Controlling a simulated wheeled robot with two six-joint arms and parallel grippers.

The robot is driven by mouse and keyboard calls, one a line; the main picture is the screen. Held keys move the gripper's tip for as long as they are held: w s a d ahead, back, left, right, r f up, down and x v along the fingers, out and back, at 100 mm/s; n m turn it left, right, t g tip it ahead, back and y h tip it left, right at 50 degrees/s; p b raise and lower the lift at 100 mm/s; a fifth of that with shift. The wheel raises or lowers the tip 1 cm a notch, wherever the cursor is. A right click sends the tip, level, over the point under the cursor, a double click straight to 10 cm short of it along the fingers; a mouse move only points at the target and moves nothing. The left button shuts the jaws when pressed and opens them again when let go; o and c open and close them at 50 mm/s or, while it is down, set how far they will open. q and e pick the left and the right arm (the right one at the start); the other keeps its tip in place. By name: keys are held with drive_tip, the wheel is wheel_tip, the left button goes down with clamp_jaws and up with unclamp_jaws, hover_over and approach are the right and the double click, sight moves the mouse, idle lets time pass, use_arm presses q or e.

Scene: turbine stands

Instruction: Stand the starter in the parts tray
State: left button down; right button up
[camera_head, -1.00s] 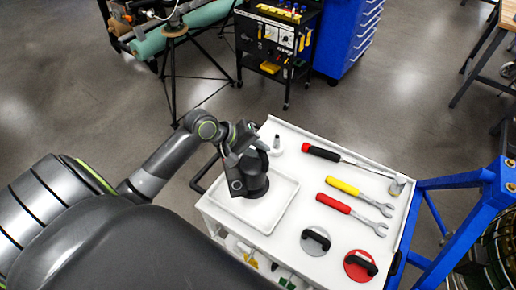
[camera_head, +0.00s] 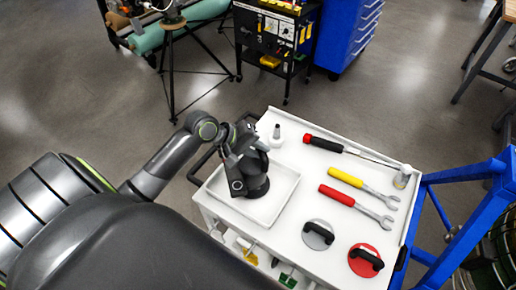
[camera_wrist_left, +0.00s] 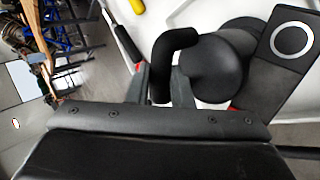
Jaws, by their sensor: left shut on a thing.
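The starter (camera_head: 257,186), a dark cylindrical body with a side block, is upright in the white parts tray (camera_head: 285,206) on the cart's left part. It appears to stand on the tray floor, though its lower edge is hard to judge. My left gripper (camera_head: 257,149) is above it, shut on its curved black handle. In the left wrist view the handle (camera_wrist_left: 164,62) passes between the fingers, with the round body (camera_wrist_left: 210,70) and a block with a silver ring beside it. My right gripper is not in view.
On the white cart right of the tray lie a red-black screwdriver (camera_head: 325,144), a yellow wrench (camera_head: 346,177), a red wrench (camera_head: 338,195), and grey (camera_head: 317,236) and red (camera_head: 365,262) discs with black handles. A small white fitting (camera_head: 276,138) stands behind the tray. A blue frame (camera_head: 462,235) borders the right.

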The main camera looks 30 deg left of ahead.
use_arm(q)
drive_tip(key=shift+f, duration=0.1)
idle(0.3)
drive_tip(key=c, duration=1.2)
unclamp_jaws()
drive_tip(key=shift+s+d, duration=0.1)
drive_tip(key=shift+f, duration=0.2)
drive_tip(key=shift+o, duration=0.7)
drive_tip(key=shift+r, duration=0.15)
